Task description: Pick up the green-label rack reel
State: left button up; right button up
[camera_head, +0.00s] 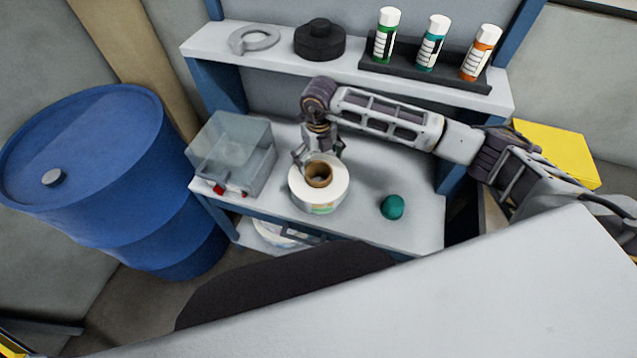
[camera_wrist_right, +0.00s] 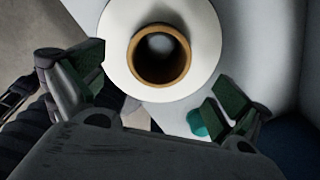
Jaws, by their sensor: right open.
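A white reel (camera_head: 329,197) with a brown core stands upright on the bench top. A strip of its side shows a pale coloured label with some green and yellow. The reel also shows in the right wrist view (camera_wrist_right: 118,48), its core facing the camera. My right gripper (camera_head: 318,157) is open at the reel's far side, close to its top. In the right wrist view the two finger pads are spread apart with the reel beyond them; I cannot tell if they touch it. Another reel (camera_head: 272,236) lies on the lower shelf, mostly hidden by the bench top.
A clear box (camera_head: 232,152) with red parts stands left. The upper shelf (camera_head: 378,80) holds a grey ring, a black knob and a tray of three bottles. A blue drum (camera_head: 90,175) stands left of the bench.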

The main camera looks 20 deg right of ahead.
aim_at(318, 170)
pick_arm(q)
jog(key=shift+d, duration=0.1)
pick_arm(e)
jog(key=shift+f, duration=0.65)
jog(key=shift+f, duration=0.1)
jog(key=shift+a+f+p, duration=0.1)
jog(key=shift+f+p, duration=0.35)
jog(key=shift+f, duration=1.5)
pick_arm(q)
jog(key=shift+s+d+r, duration=0.2)
jog(key=shift+d+r, duration=0.25)
pick_arm(e)
jog(key=shift+f, duration=0.55)
jog(key=c, duration=1.9)
jog(key=shift+w+r, duration=0.1)
jog(key=shift+c, duration=0.7)
jog(key=shift+r, duration=0.15)
